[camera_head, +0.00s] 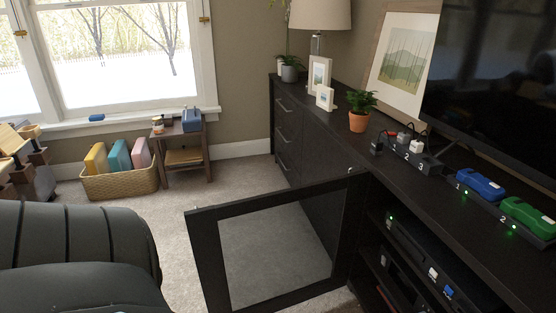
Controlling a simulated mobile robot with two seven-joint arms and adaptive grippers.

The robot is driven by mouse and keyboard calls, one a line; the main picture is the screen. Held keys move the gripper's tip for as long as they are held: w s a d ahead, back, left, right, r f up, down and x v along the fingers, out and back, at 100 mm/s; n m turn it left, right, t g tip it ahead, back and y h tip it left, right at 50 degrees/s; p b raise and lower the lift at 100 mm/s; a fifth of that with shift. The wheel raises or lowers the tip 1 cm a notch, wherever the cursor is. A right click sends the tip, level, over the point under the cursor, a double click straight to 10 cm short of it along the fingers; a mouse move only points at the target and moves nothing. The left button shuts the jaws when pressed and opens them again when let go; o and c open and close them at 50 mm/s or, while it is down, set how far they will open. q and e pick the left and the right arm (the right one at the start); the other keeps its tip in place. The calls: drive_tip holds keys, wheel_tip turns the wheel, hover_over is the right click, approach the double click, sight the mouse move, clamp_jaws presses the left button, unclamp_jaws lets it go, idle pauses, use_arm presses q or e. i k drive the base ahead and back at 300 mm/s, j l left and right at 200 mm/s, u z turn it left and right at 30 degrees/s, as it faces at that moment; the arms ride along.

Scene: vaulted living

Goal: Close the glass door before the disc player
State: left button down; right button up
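The glass door (205,250) has a dark frame around a clear pane and stands open, swung out from the long black cabinet into the room. Its right side meets the cabinet front, and carpet shows through the pane. The open compartment beside it holds a black device (430,262) with a green light on an upper shelf. Another black device (397,284) sits below it. I cannot tell which one is the disc player. The lower edge of the door is cut off by the picture. Neither of my grippers is in view.
A dark padded shape (75,250) fills the lower left. A woven basket (120,187) and small wooden table (180,150) stand near the window. The cabinet top (400,185) carries a potted plant (359,110), blue (480,185) and green (527,217) devices, and a television (495,80). Carpet left of the door is clear.

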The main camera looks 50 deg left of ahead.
sight(202, 224)
drive_tip(key=k+j, duration=0.1)
drive_tip(key=j, duration=0.25)
drive_tip(key=k+j+z, duration=0.1)
drive_tip(key=j, duration=0.25)
drive_tip(key=k+j, duration=0.1)
drive_tip(key=j, duration=0.2)
drive_tip(key=k+j+z, duration=0.15)
drive_tip(key=j, duration=0.3)
drive_tip(key=k+j+z, duration=0.2)
drive_tip(key=j, duration=0.25)
drive_tip(key=j+z, duration=0.15)
drive_tip(key=j, duration=0.3)
drive_tip(key=k+j+z, duration=0.15)
drive_tip(key=j, duration=0.25)
drive_tip(key=k+j+z, duration=0.15)
drive_tip(key=k+j, duration=0.15)
